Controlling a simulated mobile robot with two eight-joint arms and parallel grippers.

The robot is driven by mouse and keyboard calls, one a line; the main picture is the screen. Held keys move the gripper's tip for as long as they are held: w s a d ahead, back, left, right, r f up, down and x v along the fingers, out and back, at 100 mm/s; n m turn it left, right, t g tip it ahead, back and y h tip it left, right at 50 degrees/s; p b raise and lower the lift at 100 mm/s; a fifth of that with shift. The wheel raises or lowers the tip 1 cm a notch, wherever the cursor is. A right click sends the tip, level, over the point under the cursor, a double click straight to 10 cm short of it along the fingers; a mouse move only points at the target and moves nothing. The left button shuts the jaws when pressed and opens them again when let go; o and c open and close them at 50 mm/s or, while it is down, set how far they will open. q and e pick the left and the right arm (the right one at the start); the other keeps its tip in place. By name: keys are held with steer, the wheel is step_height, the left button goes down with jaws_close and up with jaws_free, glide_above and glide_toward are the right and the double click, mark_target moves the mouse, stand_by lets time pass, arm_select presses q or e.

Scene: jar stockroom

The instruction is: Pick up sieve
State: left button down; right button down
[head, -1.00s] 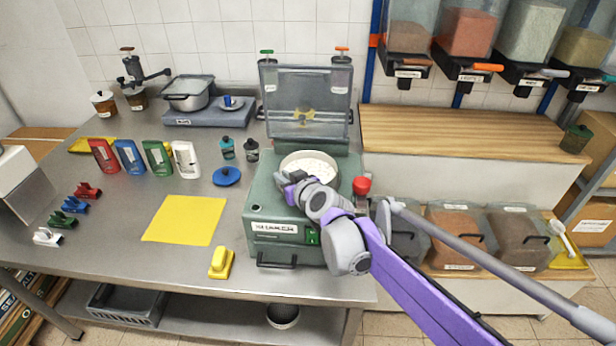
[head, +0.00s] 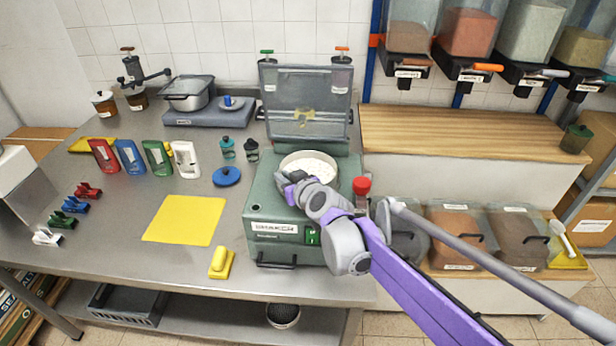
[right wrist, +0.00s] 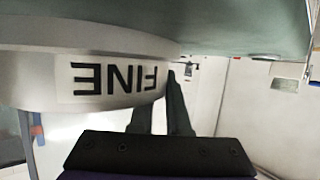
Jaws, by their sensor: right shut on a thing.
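The sieve (head: 318,164) is a round pale pan with white contents, at the top of the green shaker machine (head: 262,208) in the head view. In the right wrist view its metal wall (right wrist: 30,75) fills the upper left and carries a label reading FINE, upside down. My right gripper (head: 284,184) is at the sieve's front left edge. In the right wrist view its dark fingers (right wrist: 160,103) are shut on the sieve's rim. I cannot tell whether the sieve is resting or slightly raised. My left gripper is not in view.
The shaker's clear lid (head: 305,95) stands open behind the sieve. A red knob (head: 361,186) is at its right. A yellow mat (head: 185,219) and yellow brush-like item (head: 221,263) lie left on the steel table. Another round pan (head: 283,315) sits on the lower shelf.

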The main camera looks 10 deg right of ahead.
steer(key=shift+r, duration=0.1)
steer(key=shift+r, duration=0.6)
step_height(320, 180, up, 2)
steer(key=shift+r, duration=0.1)
steer(key=s+a, duration=0.3)
steer(key=s, duration=1.4)
steer(key=shift+s+a, duration=0.2)
steer(key=shift+s, duration=0.15)
